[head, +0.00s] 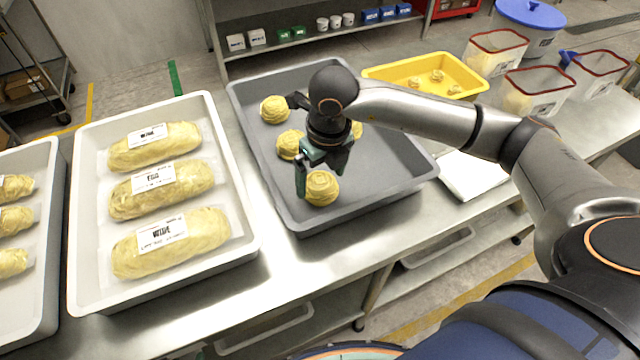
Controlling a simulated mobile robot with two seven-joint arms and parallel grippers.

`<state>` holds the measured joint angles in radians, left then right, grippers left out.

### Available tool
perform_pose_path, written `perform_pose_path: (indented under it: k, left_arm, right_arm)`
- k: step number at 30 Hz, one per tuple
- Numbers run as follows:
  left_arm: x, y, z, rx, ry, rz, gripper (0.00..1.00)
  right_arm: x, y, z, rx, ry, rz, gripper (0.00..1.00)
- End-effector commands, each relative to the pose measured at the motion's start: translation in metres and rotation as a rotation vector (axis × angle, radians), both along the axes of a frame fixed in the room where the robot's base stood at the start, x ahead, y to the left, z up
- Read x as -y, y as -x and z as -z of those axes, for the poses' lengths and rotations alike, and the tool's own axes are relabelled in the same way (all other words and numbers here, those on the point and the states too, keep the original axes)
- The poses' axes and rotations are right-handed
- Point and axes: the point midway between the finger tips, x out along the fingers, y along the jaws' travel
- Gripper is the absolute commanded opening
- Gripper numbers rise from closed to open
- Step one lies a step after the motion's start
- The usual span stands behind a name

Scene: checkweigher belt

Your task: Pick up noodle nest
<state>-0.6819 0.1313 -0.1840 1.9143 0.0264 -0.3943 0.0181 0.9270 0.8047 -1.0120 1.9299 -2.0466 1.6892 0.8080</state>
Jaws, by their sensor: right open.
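Several round yellow noodle nests lie in the dark grey tray in the middle of the head view. The nearest noodle nest (321,188) is near the tray's front edge. A second noodle nest (290,145) lies behind it, and a third noodle nest (273,109) is near the back left. Another nest is mostly hidden behind my right gripper (322,178). My right gripper is open, pointing down at the nearest nest, with one finger at its left side. I cannot tell whether it touches the nest. My left gripper is not in view.
The grey tray (400,172) has free floor on its right. A white tray (240,222) with long labelled noodle packs stands left. A yellow tray (376,74) with small pieces and several red-rimmed bins (497,42) stand behind. A scale-like white plate (470,178) lies right.

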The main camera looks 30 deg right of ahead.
Motion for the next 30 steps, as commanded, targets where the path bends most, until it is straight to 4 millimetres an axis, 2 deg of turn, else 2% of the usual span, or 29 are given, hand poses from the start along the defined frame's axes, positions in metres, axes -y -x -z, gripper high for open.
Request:
perform_pose_path:
  k: [3,6,14,30]
  left_arm:
    - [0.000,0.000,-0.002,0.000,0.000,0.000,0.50]
    - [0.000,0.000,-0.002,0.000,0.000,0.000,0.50]
    - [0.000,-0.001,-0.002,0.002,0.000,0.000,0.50]
    - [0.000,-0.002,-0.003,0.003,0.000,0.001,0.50]
  right_arm:
    - [0.000,0.000,0.018,-0.004,0.000,0.002,1.00]
    - [-0.001,-0.001,0.025,-0.001,-0.001,0.002,1.00]
    - [0.000,-0.002,0.027,0.000,0.000,0.001,0.99]
    - [-0.001,-0.002,0.027,0.001,0.000,0.000,0.38]
